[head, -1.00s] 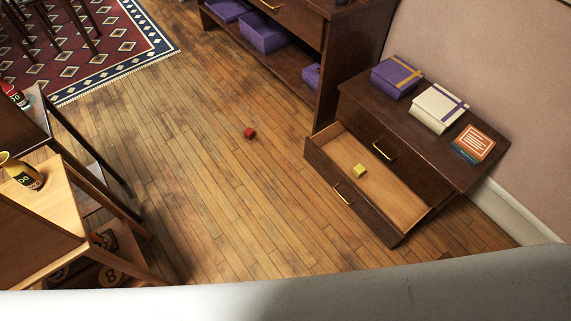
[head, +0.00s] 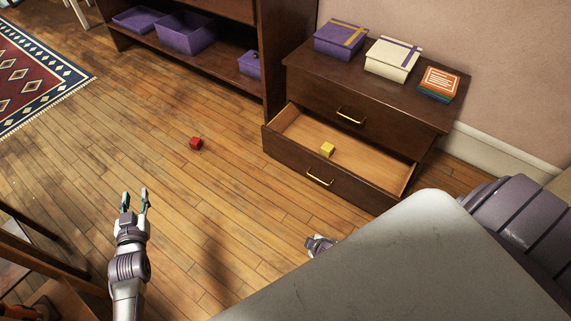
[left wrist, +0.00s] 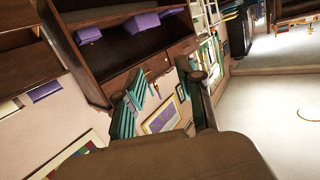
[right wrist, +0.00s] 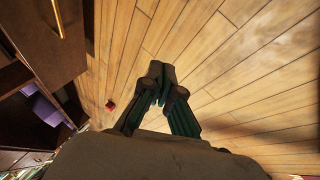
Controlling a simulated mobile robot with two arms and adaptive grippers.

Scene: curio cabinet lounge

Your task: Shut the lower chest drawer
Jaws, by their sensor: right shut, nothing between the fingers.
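The dark wooden chest (head: 395,122) stands against the wall in the head view. Its lower drawer (head: 290,156) is pulled out, showing a pale inside with a yellow cube (head: 327,150) in it. The upper drawer is closed. My right gripper (head: 318,243) is just in front of the drawer, partly hidden by my body; in the right wrist view its fingers (right wrist: 162,88) are shut and empty. A dark wooden front with a brass handle (right wrist: 58,18) shows at that view's upper left. My left gripper (head: 134,195) is open and empty over the floor, well left of the drawer.
A red cube (head: 196,143) lies on the wooden floor left of the drawer. Two boxes and a small stack lie on the chest top. A dark shelf unit (head: 275,60) with purple boxes adjoins the chest. Wooden furniture stands at lower left. The floor between is clear.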

